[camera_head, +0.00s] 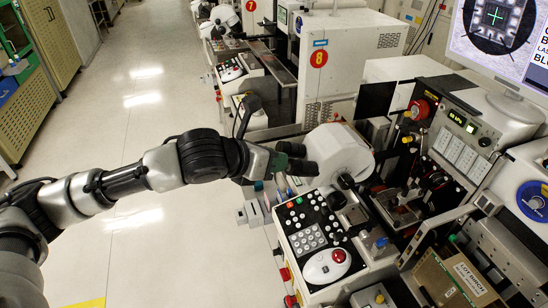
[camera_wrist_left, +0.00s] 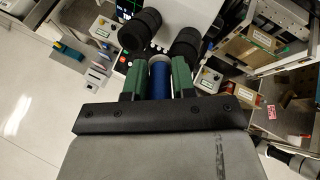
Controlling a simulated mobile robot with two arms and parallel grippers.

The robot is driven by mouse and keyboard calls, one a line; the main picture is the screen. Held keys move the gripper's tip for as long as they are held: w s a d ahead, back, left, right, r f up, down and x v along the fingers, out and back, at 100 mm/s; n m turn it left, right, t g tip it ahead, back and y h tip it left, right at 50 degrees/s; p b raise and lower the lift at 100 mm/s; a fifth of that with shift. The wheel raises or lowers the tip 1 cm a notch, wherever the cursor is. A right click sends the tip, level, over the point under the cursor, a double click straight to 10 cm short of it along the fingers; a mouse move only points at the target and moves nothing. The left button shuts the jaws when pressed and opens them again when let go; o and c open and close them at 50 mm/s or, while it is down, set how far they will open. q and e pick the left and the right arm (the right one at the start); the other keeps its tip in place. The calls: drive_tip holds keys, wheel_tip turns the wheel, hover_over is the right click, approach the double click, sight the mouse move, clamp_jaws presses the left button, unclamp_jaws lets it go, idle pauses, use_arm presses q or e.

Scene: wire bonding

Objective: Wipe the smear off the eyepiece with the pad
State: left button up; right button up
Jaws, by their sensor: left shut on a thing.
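My left gripper (camera_head: 281,163) is at the dark eyepieces of the white microscope head (camera_head: 342,150). In the left wrist view its green fingers (camera_wrist_left: 159,76) are shut on a blue cylindrical piece, which I take to be the pad (camera_wrist_left: 160,80). Its pale far end points toward the two black eyepieces, the left one (camera_wrist_left: 140,29) and the right one (camera_wrist_left: 186,44). The pad's end appears between the eyepieces; I cannot tell whether it touches either. No smear can be made out on either eyepiece. The pad is not discernible in the head view. My right gripper is not in view.
A control panel (camera_head: 312,232) with buttons and a red trackball (camera_head: 338,256) lies below the microscope head. The bonding machine with a green display (camera_head: 457,118) stands at right, a brown box labelled LOT BIRCH (camera_head: 447,280) below it. The aisle floor (camera_head: 150,100) at left is clear.

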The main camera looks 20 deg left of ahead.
use_arm(q)
drive_tip(key=shift+s+a+r+p, duration=0.2)
drive_tip(key=shift+s+a+r, duration=0.15)
drive_tip(key=shift+s+a, duration=0.25)
drive_tip(key=shift+s+a+r+p, duration=0.2)
drive_tip(key=shift+s+a+r, duration=0.2)
drive_tip(key=shift+a, duration=0.45)
drive_tip(key=shift+s+a+r+p, duration=0.2)
drive_tip(key=shift+s+a+r, duration=0.15)
drive_tip(key=shift+s+a, duration=0.25)
drive_tip(key=shift+w+a, duration=0.1)
drive_tip(key=shift+s+a+r, duration=0.3)
drive_tip(key=shift+s+a, duration=0.1)
drive_tip(key=shift+a, duration=0.2)
drive_tip(key=shift+s+a+r, duration=0.3)
drive_tip(key=shift+s+a, duration=0.1)
drive_tip(key=shift+a, duration=0.15)
drive_tip(key=shift+w+d+f, duration=0.5)
drive_tip(key=shift+w+d, duration=0.15)
drive_tip(key=shift+d, duration=0.3)
drive_tip(key=shift+w+d+f, duration=0.45)
drive_tip(key=shift+w+d, duration=0.2)
drive_tip(key=shift+d, duration=0.35)
drive_tip(key=shift+w+d+f, duration=0.5)
drive_tip(key=shift+w+d, duration=0.15)
drive_tip(key=shift+d, duration=0.3)
drive_tip(key=shift+w+d+f, duration=0.3)
drive_tip(key=shift+w+d, duration=0.1)
drive_tip(key=shift+d, duration=0.15)
